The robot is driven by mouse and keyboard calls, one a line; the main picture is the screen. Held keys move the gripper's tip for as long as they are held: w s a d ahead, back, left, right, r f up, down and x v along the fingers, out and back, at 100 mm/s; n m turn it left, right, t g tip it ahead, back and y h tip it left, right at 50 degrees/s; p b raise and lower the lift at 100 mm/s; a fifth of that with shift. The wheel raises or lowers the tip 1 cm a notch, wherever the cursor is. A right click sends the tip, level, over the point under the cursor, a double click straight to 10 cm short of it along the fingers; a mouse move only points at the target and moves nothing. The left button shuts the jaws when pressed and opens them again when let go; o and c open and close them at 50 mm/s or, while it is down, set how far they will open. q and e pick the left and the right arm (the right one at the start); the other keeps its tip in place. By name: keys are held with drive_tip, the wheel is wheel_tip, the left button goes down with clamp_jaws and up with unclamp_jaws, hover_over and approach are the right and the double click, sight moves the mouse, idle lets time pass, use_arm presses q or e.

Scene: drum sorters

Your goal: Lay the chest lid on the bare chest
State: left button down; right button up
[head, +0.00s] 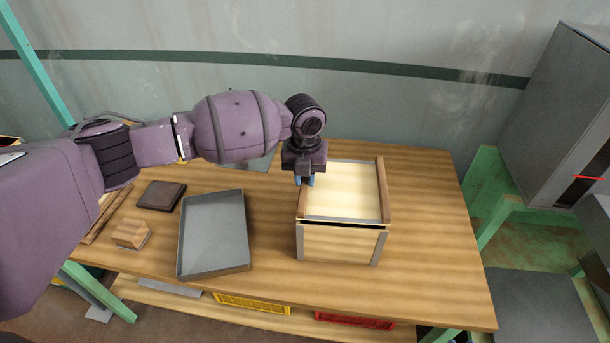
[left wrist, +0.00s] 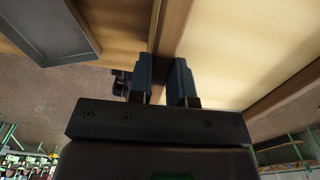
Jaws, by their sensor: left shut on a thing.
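The chest lid (head: 345,190) is a pale panel with brown strips along its left and right edges. It lies over the top of the chest (head: 338,245), a light wooden box with grey corner strips. A thin dark gap shows between lid and chest at the front; I cannot tell whether the lid fully rests. My left gripper (head: 304,181) points down and is shut on the lid's left strip. The left wrist view shows the strip between the fingers (left wrist: 167,80) and the lid's panel (left wrist: 235,50) to the right. My right gripper is not in view.
A grey tray (head: 215,235) stands on the table (head: 430,200) left of the chest. A dark block (head: 160,195) and a small wooden block (head: 131,234) lie further left. A grey cabinet (head: 560,120) stands at the right. The table right of the chest is clear.

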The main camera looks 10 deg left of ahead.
use_arm(q)
drive_tip(key=shift+f, duration=0.8)
idle(0.6)
drive_tip(key=c, duration=1)
unclamp_jaws()
drive_tip(key=shift+o, duration=0.2)
wheel_tip(320, 180, up, 11)
drive_tip(key=shift+f, duration=0.1)
